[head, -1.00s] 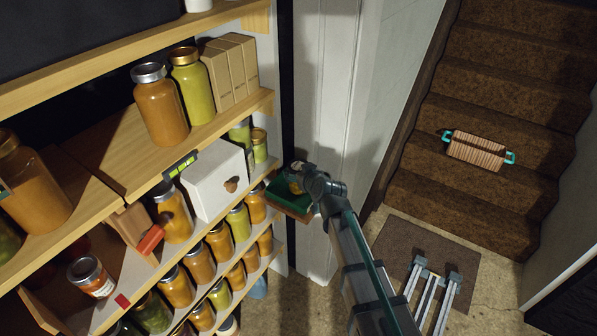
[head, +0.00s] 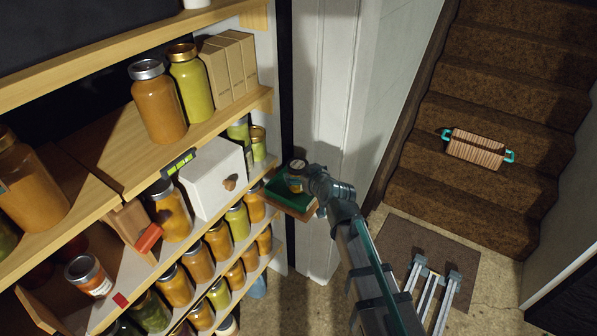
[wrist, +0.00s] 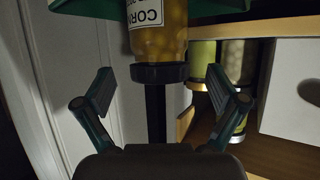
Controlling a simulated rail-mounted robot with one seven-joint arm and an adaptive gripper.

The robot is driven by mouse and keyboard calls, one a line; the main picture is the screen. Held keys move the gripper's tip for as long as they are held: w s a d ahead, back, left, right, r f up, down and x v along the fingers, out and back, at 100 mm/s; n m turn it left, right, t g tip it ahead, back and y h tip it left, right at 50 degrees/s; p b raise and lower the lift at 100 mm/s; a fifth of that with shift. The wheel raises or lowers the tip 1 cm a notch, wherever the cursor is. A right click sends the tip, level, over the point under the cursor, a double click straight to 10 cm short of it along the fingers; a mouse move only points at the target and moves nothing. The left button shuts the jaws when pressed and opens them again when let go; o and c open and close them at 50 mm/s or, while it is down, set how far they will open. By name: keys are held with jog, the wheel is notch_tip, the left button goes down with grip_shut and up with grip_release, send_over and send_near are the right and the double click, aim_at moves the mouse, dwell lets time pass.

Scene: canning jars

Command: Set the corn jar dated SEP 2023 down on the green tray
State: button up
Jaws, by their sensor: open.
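A corn jar (head: 296,178) with a dark lid stands on the green tray (head: 283,197), which sits on a small wooden ledge. In the wrist view the picture is inverted: the jar (wrist: 160,45) hangs from the top, its base at the green tray (wrist: 215,5) and its black lid towards me. Part of its white label reads CORN; the date cannot be read. My gripper (wrist: 162,88) is open, its fingers apart on either side of the lid end with clear gaps. In the head view my gripper (head: 312,180) is just right of the jar.
Shelves on the left hold several jars. A white box (head: 214,178) with a knob stands close to the tray, also in the wrist view (wrist: 290,90). A white door frame rises behind. A basket (head: 476,149) sits on the stairs.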

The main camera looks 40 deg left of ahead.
jog(key=b+v, duration=0.1)
jog(key=v, duration=0.7)
jog(key=w+d+f+m+g+h, duration=0.1)
jog(key=w+d+f+h, duration=0.1)
jog(key=d+f, duration=0.5)
jog(key=w+d+f+m+h, duration=0.15)
jog(key=d+f, duration=0.35)
jog(key=f, duration=0.5)
jog(key=s+d+f+m+g+h, duration=0.3)
jog(key=d+f+h, duration=0.1)
jog(key=d+f, duration=1.3)
jog(key=s+d+f+m+g+h, duration=0.1)
jog(key=s+d+f+m+g, duration=0.1)
jog(key=s+d+f, duration=0.3)
jog(key=s+d+f+m+g+h, duration=0.1)
jog(key=s+d+f+g, duration=0.3)
jog(key=s+d, duration=0.8)
jog(key=s+d+f+m+g+h, duration=0.1)
jog(key=s+d+f+m+g, duration=0.2)
jog(key=s, duration=1)
jog(key=d+f, duration=0.3)
jog(key=d, duration=0.2)
jog(key=shift+d+f+m+h, duration=0.25)
jog(key=shift+d+m+h, duration=0.05)
jog(key=shift+m+h, duration=0.05)
jog(key=shift+w, duration=0.1)
